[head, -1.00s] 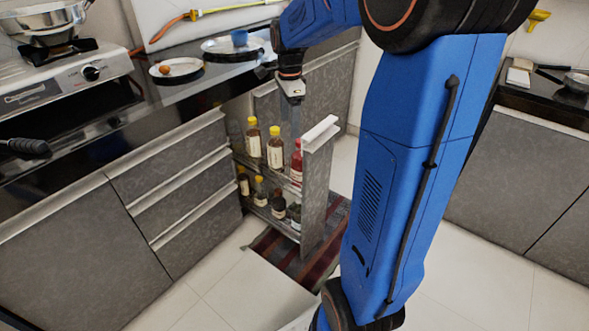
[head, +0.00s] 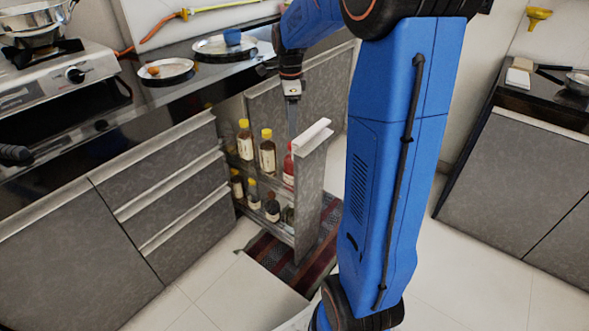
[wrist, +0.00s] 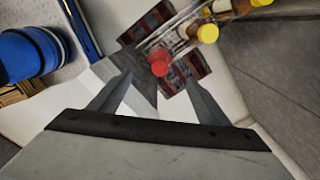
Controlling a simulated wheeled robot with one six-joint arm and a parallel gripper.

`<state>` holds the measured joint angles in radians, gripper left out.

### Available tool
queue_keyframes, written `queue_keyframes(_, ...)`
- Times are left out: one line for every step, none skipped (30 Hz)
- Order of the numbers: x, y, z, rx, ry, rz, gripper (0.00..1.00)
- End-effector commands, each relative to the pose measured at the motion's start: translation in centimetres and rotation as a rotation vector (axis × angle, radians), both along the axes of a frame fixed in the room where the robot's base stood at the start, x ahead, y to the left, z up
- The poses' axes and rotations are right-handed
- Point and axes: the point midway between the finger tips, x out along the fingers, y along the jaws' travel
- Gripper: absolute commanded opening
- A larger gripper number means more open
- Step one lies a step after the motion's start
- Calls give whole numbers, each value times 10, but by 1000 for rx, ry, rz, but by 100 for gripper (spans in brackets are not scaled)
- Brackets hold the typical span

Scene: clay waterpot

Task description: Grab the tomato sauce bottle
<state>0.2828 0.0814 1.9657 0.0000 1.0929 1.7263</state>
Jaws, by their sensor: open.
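The tomato sauce bottle, red with a red cap, stands upright (head: 288,168) on the upper rack of the pulled-out drawer, close behind its front panel (head: 311,190). In the wrist view its red cap (wrist: 159,62) lies between and beyond the fingertips. My gripper (head: 292,128) points down just above the bottle, open and empty. Both spread fingers show in the wrist view (wrist: 159,80). The front panel hides part of the bottle in the head view. I cannot tell the exact height of the fingertips over the cap.
Yellow-capped bottles (head: 267,152) stand beside it on the upper rack, and more bottles (head: 272,210) fill the lower rack. The counter edge (head: 190,92) with plates (head: 224,46) is to the left. A striped rug (head: 275,255) lies on the floor below.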

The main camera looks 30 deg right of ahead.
Motion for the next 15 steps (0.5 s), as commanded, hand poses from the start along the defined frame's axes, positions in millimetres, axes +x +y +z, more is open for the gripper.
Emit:
queue_keyframes(-1,0,-8,1,5,0,70)
queue_keyframes(-1,0,-13,1,5,0,70)
queue_keyframes(-1,0,-20,1,5,0,70)
queue_keyframes(-1,0,-26,2,6,0,70)
queue_keyframes(-1,0,-31,2,6,1,70)
queue_keyframes(-1,0,-38,1,5,1,70)
queue_keyframes(-1,0,-43,1,5,1,70)
queue_keyframes(-1,0,-48,1,5,1,70)
queue_keyframes(-1,0,-56,2,6,1,70)
queue_keyframes(-1,0,-61,2,6,1,70)
queue_keyframes(-1,0,-66,1,5,1,70)
queue_keyframes(-1,0,-73,1,5,1,70)
queue_keyframes(-1,0,-78,1,5,1,70)
queue_keyframes(-1,0,-84,1,5,1,70)
queue_keyframes(-1,0,-90,1,5,1,70)
